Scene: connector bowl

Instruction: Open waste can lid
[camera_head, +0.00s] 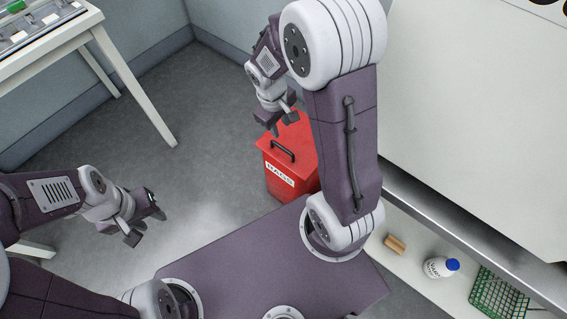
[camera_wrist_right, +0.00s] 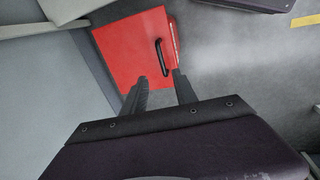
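The red waste can (camera_head: 283,183) stands on the floor in the middle of the head view. It has a white label on its front. Its red lid (camera_head: 300,134) looks closed and carries a black handle (camera_head: 282,152). In the right wrist view the lid (camera_wrist_right: 125,50) and handle (camera_wrist_right: 161,57) lie beyond the fingertips. My right gripper (camera_head: 284,126) is above the lid, near the handle; its fingers (camera_wrist_right: 160,82) are apart with nothing between them. My right arm hides part of the can. My left gripper (camera_head: 146,222) is open and empty over the floor at left.
A white table (camera_head: 72,42) with small items stands at the upper left. At right, a shelf (camera_head: 408,262) under a counter (camera_head: 470,110) holds a bottle with a blue cap (camera_head: 440,267), a tan block (camera_head: 395,244) and a green basket (camera_head: 497,297). Grey walls stand behind the can. Floor left of the can is clear.

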